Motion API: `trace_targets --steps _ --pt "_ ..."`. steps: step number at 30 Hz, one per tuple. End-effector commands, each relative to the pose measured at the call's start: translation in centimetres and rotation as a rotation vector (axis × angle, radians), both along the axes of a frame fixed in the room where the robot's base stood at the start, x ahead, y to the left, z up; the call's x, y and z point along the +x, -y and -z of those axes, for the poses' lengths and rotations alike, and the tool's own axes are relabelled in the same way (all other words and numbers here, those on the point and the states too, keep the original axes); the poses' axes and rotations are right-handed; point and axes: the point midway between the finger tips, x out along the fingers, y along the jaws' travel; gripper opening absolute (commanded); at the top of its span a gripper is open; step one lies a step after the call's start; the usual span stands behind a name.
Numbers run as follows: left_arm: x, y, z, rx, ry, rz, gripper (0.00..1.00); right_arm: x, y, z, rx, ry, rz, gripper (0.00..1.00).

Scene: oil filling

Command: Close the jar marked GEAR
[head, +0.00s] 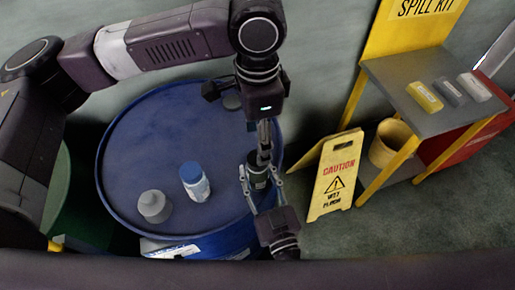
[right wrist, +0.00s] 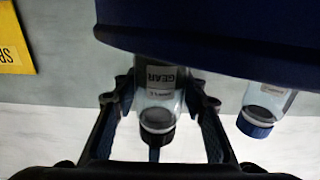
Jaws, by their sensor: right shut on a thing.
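The jar marked GEAR (right wrist: 160,85) is clear with a white label and hangs upside down in the right wrist view. It also shows at the right rim of the blue drum in the head view (head: 257,181). A black lid (right wrist: 157,127) sits at its mouth; I cannot tell how tightly. My right gripper (head: 257,185) is shut on the jar's body, one finger on each side. My left gripper (head: 264,152) points down from above, its fingertips at the lid. The arm angle hides whether they grip it.
The blue drum (head: 130,150) carries a blue-lidded jar (head: 195,181), also in the right wrist view (right wrist: 262,112), and a grey-lidded jar (head: 153,206). A yellow caution sign (head: 333,178) and a spill kit stand (head: 405,70) with a bucket (head: 388,145) are at the right.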

Motion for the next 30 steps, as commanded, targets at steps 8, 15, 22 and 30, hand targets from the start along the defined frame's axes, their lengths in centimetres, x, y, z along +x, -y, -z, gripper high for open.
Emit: trace_targets --steps 8,15,22,30 --pt "0.0 0.0 -4.4 0.000 0.000 0.000 0.55 0.0 0.0 0.0 0.000 0.000 0.000 0.00" --pt "0.0 0.0 -5.2 0.001 -0.001 0.000 0.55 0.0 0.0 0.0 0.000 0.000 0.000 0.00" --pt "0.0 0.0 -5.1 0.001 -0.001 0.000 0.55 0.0 0.0 0.0 0.000 0.000 0.000 0.47" --pt "0.0 0.0 -5.1 0.001 -0.001 0.000 0.55 0.0 0.0 0.0 0.000 0.000 0.000 0.60"
